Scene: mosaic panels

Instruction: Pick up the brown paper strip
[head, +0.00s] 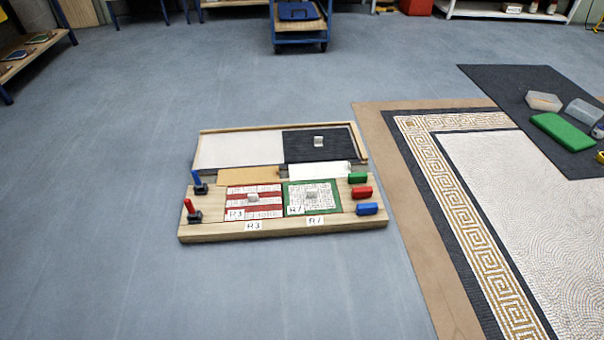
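A tan-brown strip (248,176) lies flat between the front board and the back tray, left of a white strip (318,170). It looks like the brown paper strip. Its front edge meets the row of mosaic panels. Neither gripper shows in the head view.
The wooden back tray (225,150) holds a pale panel and a dark panel (300,150). Blue (197,180) and red (190,208) upright handles stand at the left; green, red and blue blocks (361,193) sit at the right. A large floor mosaic (450,200) lies right.

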